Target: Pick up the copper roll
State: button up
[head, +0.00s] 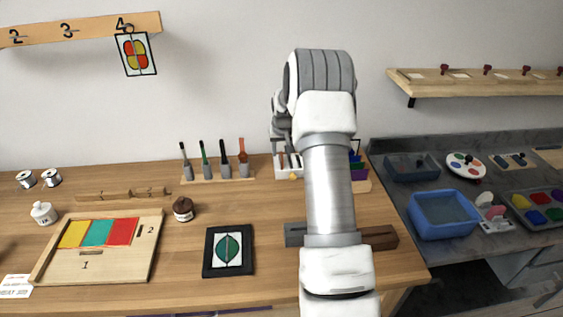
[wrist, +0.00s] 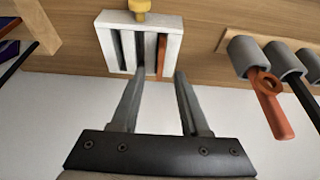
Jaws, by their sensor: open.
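A copper-brown piece (wrist: 162,55) stands edge-on in the right slot of a white slotted holder (wrist: 103,42) in the wrist view; it appears to be the copper roll. Its full shape is hidden by the holder. The other slots look dark or grey. My gripper (wrist: 160,80) is open and empty, with its fingertips just short of the holder and the copper piece roughly between them in the picture.
A yellow knob (wrist: 139,8) sits at the holder's edge. A rack of grey cups with tools (head: 217,172) stands left of the holder, including an orange-handled one (wrist: 270,100). Coloured pieces (head: 357,168) are right of it. The wall is close behind.

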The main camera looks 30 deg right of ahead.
aim_at(281, 153)
jog(key=shift+x, duration=1.6)
grip_shut()
